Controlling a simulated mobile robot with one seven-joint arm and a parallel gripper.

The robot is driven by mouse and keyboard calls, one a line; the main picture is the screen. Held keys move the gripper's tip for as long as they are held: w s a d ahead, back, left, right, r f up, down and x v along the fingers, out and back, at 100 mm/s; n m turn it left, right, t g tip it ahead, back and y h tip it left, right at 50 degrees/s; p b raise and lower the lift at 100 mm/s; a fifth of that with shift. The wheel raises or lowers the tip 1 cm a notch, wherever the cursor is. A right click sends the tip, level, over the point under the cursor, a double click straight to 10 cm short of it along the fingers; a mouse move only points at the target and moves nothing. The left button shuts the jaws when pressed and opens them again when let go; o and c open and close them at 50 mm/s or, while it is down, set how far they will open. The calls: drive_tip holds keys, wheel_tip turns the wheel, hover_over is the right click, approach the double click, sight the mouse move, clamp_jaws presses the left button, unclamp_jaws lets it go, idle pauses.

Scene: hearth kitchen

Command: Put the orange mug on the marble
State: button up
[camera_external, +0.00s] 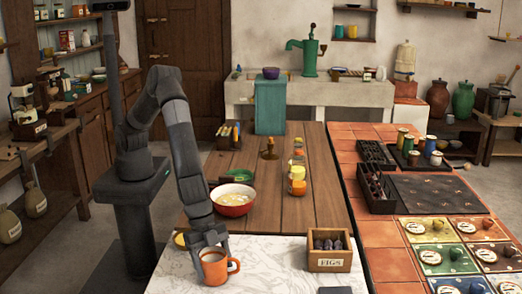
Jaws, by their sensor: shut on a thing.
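The orange mug (215,268) is at the front of the white veined marble (265,277), with a brown content showing inside its rim. Its handle points right. My gripper (211,247) is shut on the mug at its back rim, coming down from above. The mug appears upright and over the marble; I cannot tell whether its base touches the surface. The fingertips are partly hidden by the mug.
A wooden box labelled FIGS (330,252) stands on the marble to the right. A red bowl (233,200) sits behind my gripper on the wooden table (315,200). Orange jars (297,180) stand further back. Marble between mug and box is clear.

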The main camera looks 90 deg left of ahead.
drive_tip(key=shift+f, duration=0.15)
drive_tip(key=o, duration=1)
drive_tip(key=shift+o, duration=0.2)
drive_tip(key=shift+s+a+r, duration=0.1)
drive_tip(key=shift+r, duration=0.5)
drive_tip(key=v, duration=1.1)
